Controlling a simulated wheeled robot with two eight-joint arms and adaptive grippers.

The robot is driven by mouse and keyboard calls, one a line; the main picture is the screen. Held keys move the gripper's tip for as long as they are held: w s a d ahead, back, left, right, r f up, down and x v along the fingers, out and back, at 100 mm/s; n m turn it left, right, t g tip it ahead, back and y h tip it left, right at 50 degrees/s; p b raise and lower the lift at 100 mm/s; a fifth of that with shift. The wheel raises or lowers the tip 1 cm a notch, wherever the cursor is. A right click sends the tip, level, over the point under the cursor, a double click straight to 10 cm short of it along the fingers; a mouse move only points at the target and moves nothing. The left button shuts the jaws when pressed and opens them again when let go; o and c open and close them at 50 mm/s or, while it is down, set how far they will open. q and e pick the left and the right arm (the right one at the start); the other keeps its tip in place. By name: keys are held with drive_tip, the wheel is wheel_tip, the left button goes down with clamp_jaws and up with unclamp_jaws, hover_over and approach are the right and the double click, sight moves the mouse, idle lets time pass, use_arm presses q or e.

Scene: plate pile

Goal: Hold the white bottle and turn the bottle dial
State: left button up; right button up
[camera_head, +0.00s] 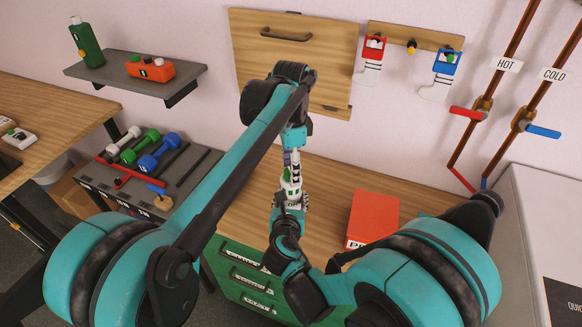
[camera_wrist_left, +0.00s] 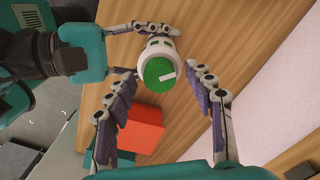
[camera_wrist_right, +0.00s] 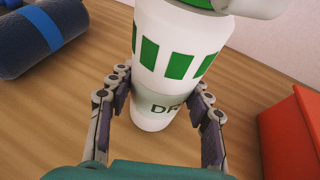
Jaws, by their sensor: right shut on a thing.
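The white bottle (camera_head: 291,187) with green markings stands upright on the wooden counter, partly hidden by my grippers in the head view. The right wrist view shows its white body (camera_wrist_right: 165,75) with green bars and lettering. Its round green dial (camera_wrist_left: 158,70) with a white pointer mark faces the left wrist camera. My right gripper (camera_wrist_right: 163,85) is shut on the bottle's body, one finger on each side. My left gripper (camera_wrist_left: 158,76) is open above the bottle, its fingers on either side of the dial with visible gaps.
A red box (camera_head: 374,215) stands on the counter right of the bottle. Dumbbells (camera_head: 159,152) sit on a rack to the left. Red and blue pipe valves (camera_head: 468,113) and hanging socks (camera_head: 370,60) are on the wall. Green drawers (camera_head: 245,285) are below the counter.

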use_arm(q)
wheel_tip(320, 180, up, 12)
idle(0.6)
use_arm(e)
drive_tip(key=o, duration=1.7)
drive_tip(key=shift+c, duration=0.2)
